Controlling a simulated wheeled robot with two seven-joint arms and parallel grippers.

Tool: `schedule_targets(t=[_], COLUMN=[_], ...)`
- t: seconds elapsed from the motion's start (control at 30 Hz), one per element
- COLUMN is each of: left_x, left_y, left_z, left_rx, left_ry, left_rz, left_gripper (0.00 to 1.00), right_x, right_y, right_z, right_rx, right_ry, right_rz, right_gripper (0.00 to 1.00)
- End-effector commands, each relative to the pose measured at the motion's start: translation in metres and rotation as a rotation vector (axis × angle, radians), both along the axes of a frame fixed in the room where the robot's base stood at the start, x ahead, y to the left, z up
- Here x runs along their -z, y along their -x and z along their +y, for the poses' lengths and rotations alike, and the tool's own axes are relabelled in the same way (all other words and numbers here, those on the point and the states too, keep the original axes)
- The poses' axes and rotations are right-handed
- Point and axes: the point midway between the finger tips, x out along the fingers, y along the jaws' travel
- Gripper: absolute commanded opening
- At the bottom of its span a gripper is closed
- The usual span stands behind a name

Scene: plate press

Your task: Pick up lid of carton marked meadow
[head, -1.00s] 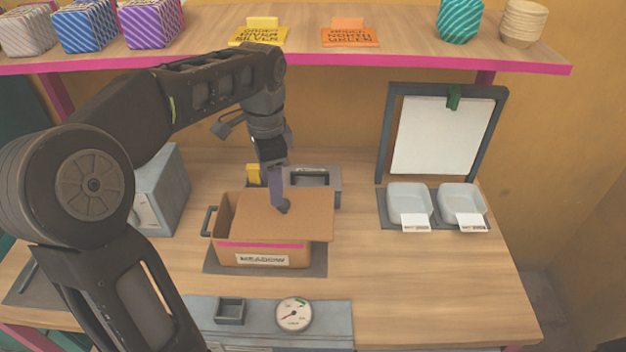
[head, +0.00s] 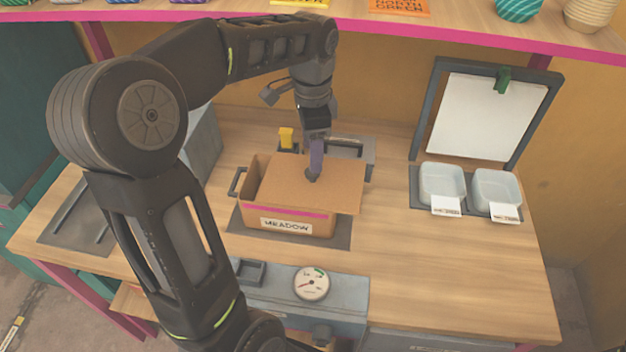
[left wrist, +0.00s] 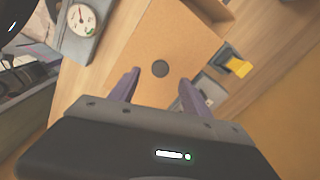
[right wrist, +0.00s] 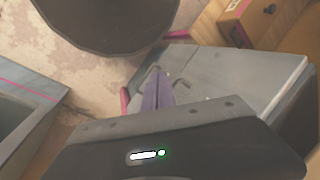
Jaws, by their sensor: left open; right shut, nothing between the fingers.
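The carton marked MEADOW (head: 286,226) stands on a dark mat on the bench, with a pink stripe above its label. Its brown lid (head: 340,190) lies across the top, shifted to the right, leaving the carton's left end uncovered. My right gripper (right wrist: 158,82) is shut and empty, away from the carton, seen only in the right wrist view.
Behind the carton are a yellow-handled part (head: 287,137) and a grey device (head: 350,147). A gauge (head: 312,283) is in front. Two pale trays (head: 442,184) and a framed board (head: 490,115) stand right. A pink-edged shelf (head: 400,28) hangs above. Bench right of the carton is clear.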

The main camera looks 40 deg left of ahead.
Motion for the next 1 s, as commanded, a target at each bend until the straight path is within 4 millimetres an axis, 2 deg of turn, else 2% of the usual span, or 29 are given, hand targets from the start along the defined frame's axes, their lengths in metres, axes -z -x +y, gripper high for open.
schedule_targets(t=[0.17,0.27,0.5,0.6,1.0], left_x=[0.001,0.009,0.043,0.051,0.052], left_y=[0.000,0.000,0.000,0.000,-0.001], left_z=[0.000,0.000,0.000,-0.001,0.000], left_rx=[0.000,0.001,0.000,0.001,0.001], left_ry=[0.000,0.001,0.000,0.001,0.000], left_rz=[0.001,0.003,0.003,0.002,0.000], left_gripper=[0.56,0.56,0.56,0.56,0.56], right_x=[-0.001,-0.005,-0.014,-0.014,-0.013], right_y=[0.000,0.000,0.002,0.002,0.002], right_z=[0.000,0.000,-0.001,-0.001,-0.001], right_rx=[0.000,0.001,0.001,0.001,0.001], right_ry=[0.000,0.001,0.003,0.004,0.004], right_rz=[0.000,0.001,0.005,0.006,0.006], right_gripper=[0.00,0.00,0.00,0.00,0.00])
